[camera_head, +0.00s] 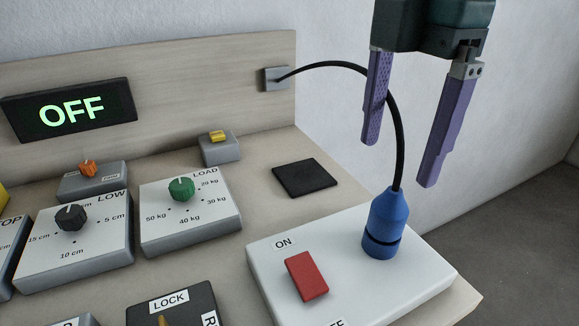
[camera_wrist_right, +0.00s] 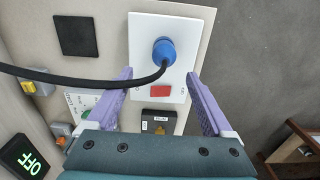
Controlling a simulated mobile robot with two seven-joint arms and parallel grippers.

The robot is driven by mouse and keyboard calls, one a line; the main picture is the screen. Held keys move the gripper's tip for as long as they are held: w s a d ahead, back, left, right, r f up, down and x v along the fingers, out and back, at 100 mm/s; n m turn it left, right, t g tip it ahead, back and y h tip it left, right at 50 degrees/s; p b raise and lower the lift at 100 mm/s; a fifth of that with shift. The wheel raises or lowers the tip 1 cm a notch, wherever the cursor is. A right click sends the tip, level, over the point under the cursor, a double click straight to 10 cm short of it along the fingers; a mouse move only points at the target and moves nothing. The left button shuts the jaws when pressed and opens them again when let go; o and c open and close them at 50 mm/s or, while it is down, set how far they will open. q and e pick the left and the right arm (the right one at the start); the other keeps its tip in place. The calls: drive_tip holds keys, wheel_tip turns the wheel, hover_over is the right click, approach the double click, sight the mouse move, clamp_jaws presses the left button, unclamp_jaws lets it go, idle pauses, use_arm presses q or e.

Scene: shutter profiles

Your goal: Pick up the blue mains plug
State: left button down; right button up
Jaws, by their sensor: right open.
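The blue mains plug (camera_head: 384,222) stands upright on the white switch panel (camera_head: 350,268), at the right of the table. A black cable rises from its top and arcs to a grey outlet on the back board. My right gripper (camera_head: 400,165) is open and empty, its two purple fingers pointing down above the plug. In the right wrist view the plug (camera_wrist_right: 163,50) lies beyond the fingertips, roughly between the fingers' lines, and nothing touches it. The cable crosses close to the left finger in that view. My left gripper is not in view.
A red rocker switch (camera_head: 306,276) sits beside the plug on the panel. A black square pad (camera_head: 305,178) lies behind it. Dial boxes with a green knob (camera_head: 181,189) and a dark knob (camera_head: 71,217) stand to the left. A display (camera_head: 69,109) reads OFF. The table's right edge is close.

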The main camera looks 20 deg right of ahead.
sight(389, 211)
wheel_tip(389, 211, down, 4)
drive_tip(key=shift+s+r, duration=0.15)
drive_tip(key=f, duration=0.5)
drive_tip(key=shift+s+d+f, duration=0.15)
drive_tip(key=shift+d+f, duration=0.1)
drive_tip(key=shift+f, duration=0.1)
clamp_jaws()
idle(0.3)
